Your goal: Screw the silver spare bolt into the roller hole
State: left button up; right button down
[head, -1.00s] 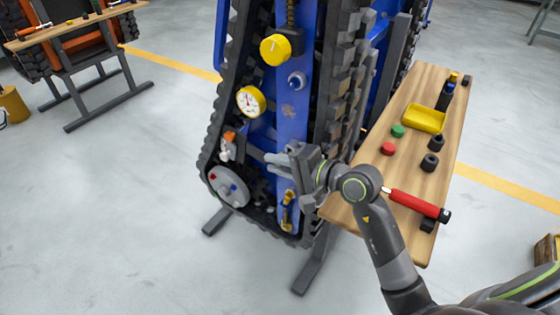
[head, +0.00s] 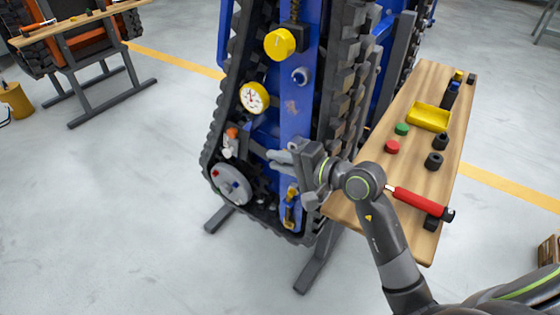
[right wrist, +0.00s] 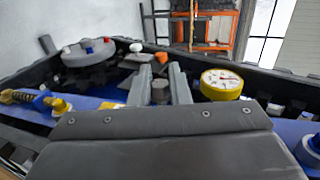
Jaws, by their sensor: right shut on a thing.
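My right gripper (head: 280,157) reaches leftward to the front of the blue tracked carrier (head: 293,118). It is shut on a small grey cylinder, which I take to be the silver spare bolt (right wrist: 160,91); only part of it shows between the fingers in the right wrist view. The grey roller (head: 228,190) sits at the lower left of the track, left of and below the fingertips. It also shows at the upper left of the right wrist view (right wrist: 78,59), with red, blue and white spots on its face. I cannot make out the hole clearly. My left gripper is not in view.
A yellow-rimmed gauge (head: 254,98) and a yellow knob (head: 279,43) stand above the gripper. An orange-and-white fitting (head: 230,143) is left of it, a brass-and-blue part (head: 290,208) below. The wooden bench (head: 425,195) at right holds a red-handled tool (head: 415,203) and a yellow tray (head: 429,117).

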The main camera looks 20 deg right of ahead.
jog(key=shift+b, duration=0.65)
dwell(0.8)
jog(key=shift+w+d, duration=0.3)
jog(key=shift+d, duration=0.1)
dwell(0.3)
jog(key=shift+w+d+b, duration=0.25)
jog(key=shift+d+b, duration=0.1)
jog(key=shift+b, duration=0.1)
jog(key=c, duration=1.3)
grip_release()
